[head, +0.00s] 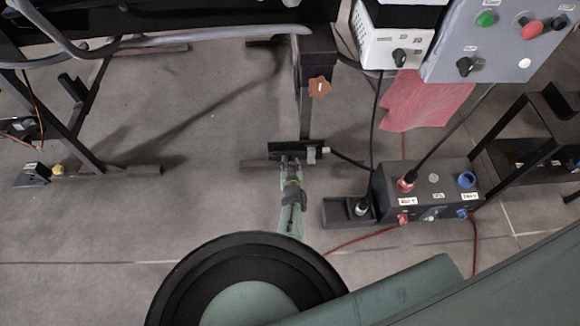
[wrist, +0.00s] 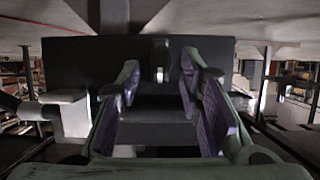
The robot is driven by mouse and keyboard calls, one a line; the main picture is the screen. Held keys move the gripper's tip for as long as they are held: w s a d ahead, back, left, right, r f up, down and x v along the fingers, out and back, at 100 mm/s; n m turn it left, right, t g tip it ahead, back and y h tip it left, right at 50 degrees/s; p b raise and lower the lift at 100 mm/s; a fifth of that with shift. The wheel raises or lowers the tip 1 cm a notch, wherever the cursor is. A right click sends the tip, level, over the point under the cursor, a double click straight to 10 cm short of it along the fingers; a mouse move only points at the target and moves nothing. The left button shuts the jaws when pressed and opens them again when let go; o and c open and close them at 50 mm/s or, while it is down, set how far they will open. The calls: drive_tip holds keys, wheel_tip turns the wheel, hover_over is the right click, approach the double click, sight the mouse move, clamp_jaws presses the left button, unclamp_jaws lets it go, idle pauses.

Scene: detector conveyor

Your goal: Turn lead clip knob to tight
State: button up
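My gripper (head: 291,163) reaches down to a black plate (head: 270,152) at the foot of the conveyor leg. In the wrist view my gripper (wrist: 160,82) has its two purple-padded fingers apart, with nothing held between them. The dark plate face (wrist: 75,70) fills the view behind the fingers. A small pale upright knob-like piece (wrist: 159,60) stands out from that face, between the fingertips and apart from both. The fingers hide most of it in the head view. A light grey cylindrical fitting (head: 312,154) sits just right of the gripper. No label confirms which part is the lead clip knob.
A black box (head: 434,178) with red and blue plugs stands at right, with cables around it. A white box (head: 392,45) and grey button panel (head: 492,40) hang above.

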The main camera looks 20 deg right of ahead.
drive_tip(key=shift+w, duration=0.25)
drive_tip(key=shift+c, duration=0.3)
clamp_jaws()
